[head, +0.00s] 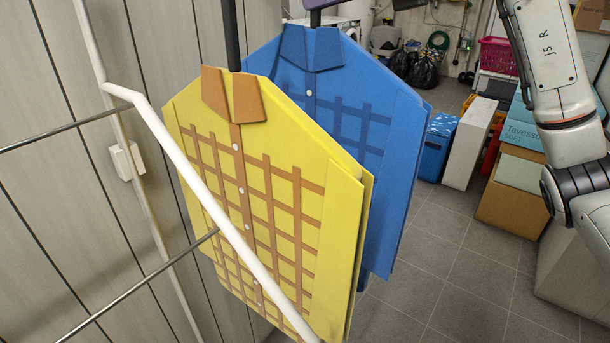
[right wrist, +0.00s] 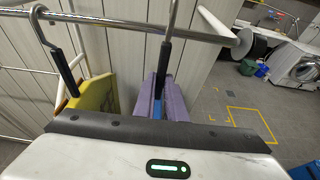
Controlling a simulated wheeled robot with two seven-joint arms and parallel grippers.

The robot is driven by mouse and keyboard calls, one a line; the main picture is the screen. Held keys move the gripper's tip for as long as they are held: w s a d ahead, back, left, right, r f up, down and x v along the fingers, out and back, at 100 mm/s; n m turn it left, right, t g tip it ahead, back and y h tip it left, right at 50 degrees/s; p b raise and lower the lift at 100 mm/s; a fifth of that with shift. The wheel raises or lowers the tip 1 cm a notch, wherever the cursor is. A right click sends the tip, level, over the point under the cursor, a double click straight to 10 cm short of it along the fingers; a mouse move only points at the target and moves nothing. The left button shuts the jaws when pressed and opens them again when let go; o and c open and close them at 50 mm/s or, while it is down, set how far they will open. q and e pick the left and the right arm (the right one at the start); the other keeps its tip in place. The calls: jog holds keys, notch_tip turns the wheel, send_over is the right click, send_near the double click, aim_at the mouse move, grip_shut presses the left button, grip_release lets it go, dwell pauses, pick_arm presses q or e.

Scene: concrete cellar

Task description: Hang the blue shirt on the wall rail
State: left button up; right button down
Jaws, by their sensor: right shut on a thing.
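The blue shirt (head: 350,105) hangs upright behind the yellow shirt (head: 290,190) in the head view. My right gripper (head: 320,4), with purple fingers, is at the top edge there, just above the blue collar. In the right wrist view its fingers (right wrist: 167,103) are closed at the blue shirt's hanger (right wrist: 165,58), with a little blue between them. The metal rail (right wrist: 105,22) crosses the top of that view. The blue shirt's hanger stem crosses the rail; its hook top is out of frame, so I cannot tell whether it is hooked. The yellow shirt's hook is over the rail.
A white tube frame (head: 180,155) with thin metal rods stands in front of the yellow shirt. The rail ends in a round cap (right wrist: 242,43). Boxes (head: 515,185) and a blue bin (head: 436,146) stand at the right. Floor between them and the shirts is clear.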

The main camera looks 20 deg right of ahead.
aim_at(354, 42)
jog(key=shift+s+d+b, duration=0.25)
jog(key=shift+s+d, duration=0.15)
jog(key=shift+s, duration=0.3)
jog(key=shift+s+d+b, duration=0.3)
jog(key=shift+s+d, duration=0.15)
jog(key=shift+s, duration=0.2)
jog(key=shift+s+d+b, duration=0.25)
jog(key=shift+s+d, duration=0.15)
jog(key=shift+s, duration=0.3)
jog(key=shift+s+d+b, duration=0.25)
jog(key=shift+s+d, duration=0.15)
jog(key=shift+s, duration=0.25)
jog(key=shift+s+d+b, duration=0.25)
jog(key=shift+s+d, duration=0.1)
jog(key=shift+s, duration=0.25)
jog(key=shift+s+d+r, duration=0.1)
jog(key=shift+s, duration=0.15)
